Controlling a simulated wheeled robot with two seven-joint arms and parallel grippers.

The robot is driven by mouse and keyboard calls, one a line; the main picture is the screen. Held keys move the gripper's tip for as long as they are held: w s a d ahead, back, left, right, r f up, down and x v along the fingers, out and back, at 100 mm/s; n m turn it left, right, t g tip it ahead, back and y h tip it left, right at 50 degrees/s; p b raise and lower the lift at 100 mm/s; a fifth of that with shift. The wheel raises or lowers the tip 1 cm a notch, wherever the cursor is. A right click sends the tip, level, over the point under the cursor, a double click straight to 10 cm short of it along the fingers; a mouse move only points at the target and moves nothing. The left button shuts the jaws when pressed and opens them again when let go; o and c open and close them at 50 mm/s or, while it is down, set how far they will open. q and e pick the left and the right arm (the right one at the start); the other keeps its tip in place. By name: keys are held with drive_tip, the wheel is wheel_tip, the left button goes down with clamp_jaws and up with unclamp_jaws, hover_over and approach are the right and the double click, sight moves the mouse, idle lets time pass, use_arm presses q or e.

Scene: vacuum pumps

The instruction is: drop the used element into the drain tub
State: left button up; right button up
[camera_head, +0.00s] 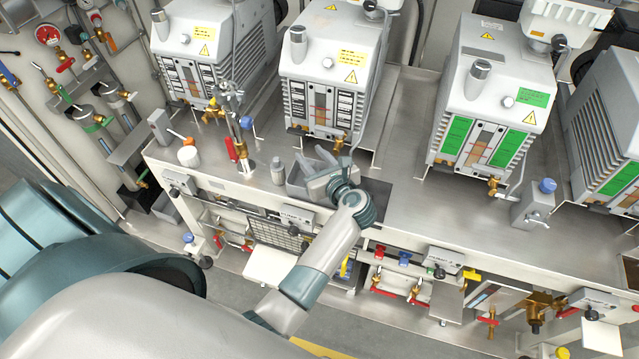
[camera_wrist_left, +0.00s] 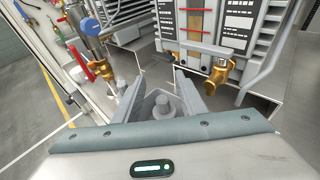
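My left gripper (camera_head: 318,160) is over the front of the steel bench, pointing down toward the middle pump. In the left wrist view its two fingers (camera_wrist_left: 160,92) are spread apart. A grey cylindrical piece with a narrower top, seemingly the used element (camera_wrist_left: 163,106), shows between and below them, with gaps on both sides. It appears to sit inside a grey angular container, seemingly the drain tub (camera_wrist_left: 147,108). In the head view the tub (camera_head: 294,184) is partly hidden by my gripper, and the element cannot be made out. My right gripper is not in view.
A small grey bottle (camera_head: 277,170) stands just left of the tub. A red-handled valve post (camera_head: 240,150) and white cup (camera_head: 188,156) are farther left. The middle pump (camera_head: 325,85) with its brass tap (camera_head: 339,140) is behind. Bare bench (camera_head: 400,150) lies to the right.

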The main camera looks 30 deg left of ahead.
use_arm(q)
wheel_tip(320, 180, up, 6)
drive_tip(key=p, duration=0.3)
drive_tip(key=shift+d+r+p, duration=0.1)
drive_tip(key=shift+r+p, duration=0.1)
drive_tip(key=shift+p, duration=0.1)
drive_tip(key=s+d+r+m+t+h+b, duration=0.1)
drive_tip(key=s+d+r+m+t+h, duration=0.1)
drive_tip(key=d, duration=0.6)
drive_tip(key=s+d+r+m+t+h+b, duration=0.1)
drive_tip(key=s+d+r+m+t+h, duration=0.1)
drive_tip(key=d, duration=0.6)
drive_tip(key=s+d+r+m+t+h+b, duration=0.1)
drive_tip(key=s+d+r+m+t+h, duration=0.1)
drive_tip(key=d+r+m+h, duration=0.3)
drive_tip(key=shift+s+d+r+t, duration=0.4)
drive_tip(key=shift+s+d+r, duration=0.5)
drive_tip(key=shift+d, duration=0.8)
